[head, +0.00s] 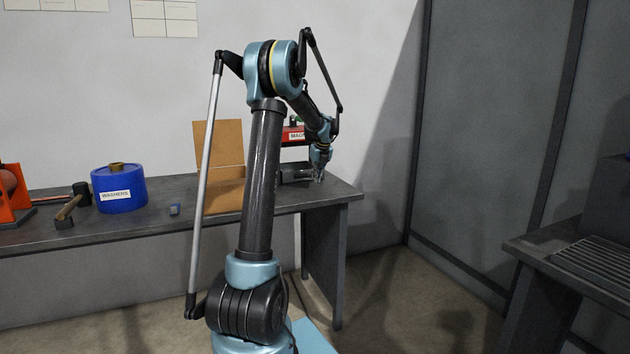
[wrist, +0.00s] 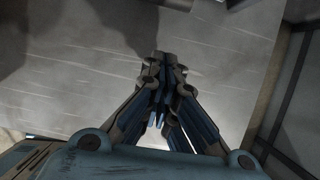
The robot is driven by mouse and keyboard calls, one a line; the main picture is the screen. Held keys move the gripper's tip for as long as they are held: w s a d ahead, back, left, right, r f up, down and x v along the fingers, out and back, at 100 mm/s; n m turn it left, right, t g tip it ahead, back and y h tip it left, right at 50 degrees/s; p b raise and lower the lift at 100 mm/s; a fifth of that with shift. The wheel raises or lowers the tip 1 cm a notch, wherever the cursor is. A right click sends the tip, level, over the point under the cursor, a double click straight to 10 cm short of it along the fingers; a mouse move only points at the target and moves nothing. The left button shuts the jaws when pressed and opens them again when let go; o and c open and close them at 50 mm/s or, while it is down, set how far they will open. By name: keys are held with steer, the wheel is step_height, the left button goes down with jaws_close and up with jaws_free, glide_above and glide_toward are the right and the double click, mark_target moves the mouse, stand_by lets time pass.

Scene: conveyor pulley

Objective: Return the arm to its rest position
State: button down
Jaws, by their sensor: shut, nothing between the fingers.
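My arm stands upright in the middle of the head view, bent over at the top with its forearm reaching down and to the right. My gripper (head: 319,174) hangs at the right end of the workbench (head: 345,192), in front of a dark box-like object (head: 292,172). In the wrist view my gripper (wrist: 162,62) has its fingertips together with nothing between them. A plain grey surface fills the space beyond the fingers there. Whether the gripper touches the bench cannot be told.
On the bench are an open cardboard box (head: 226,190), a blue washers container (head: 119,190), a hammer (head: 70,208), a small blue item (head: 174,210) and an orange device (head: 12,192). A red labelled bin (head: 294,135) is partly hidden by my arm. Another table (head: 545,240) stands right; floor between is clear.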

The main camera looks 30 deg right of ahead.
steer(key=v, duration=0.8)
steer(key=s+a+n, duration=0.4)
steer(key=a+n, duration=0.2)
steer(key=a, duration=0.6)
steer(key=s+a+n+g, duration=0.1)
steer(key=s+a+n, duration=0.4)
steer(key=a, duration=0.7)
steer(key=s+a+n, duration=0.3)
steer(key=a+n, duration=0.5)
steer(key=a, duration=0.4)
steer(key=s+a+f+n, duration=0.7)
steer(key=s+f+n, duration=0.2)
steer(key=s, duration=0.2)
steer(key=s+a+f+n+g, duration=0.1)
steer(key=s+a+f+n, duration=0.7)
steer(key=s+n, duration=0.2)
steer(key=shift+s+f+y, duration=0.3)
steer(key=shift+s+f, duration=0.1)
steer(key=shift+s, duration=0.55)
steer(key=shift+a, duration=0.15)
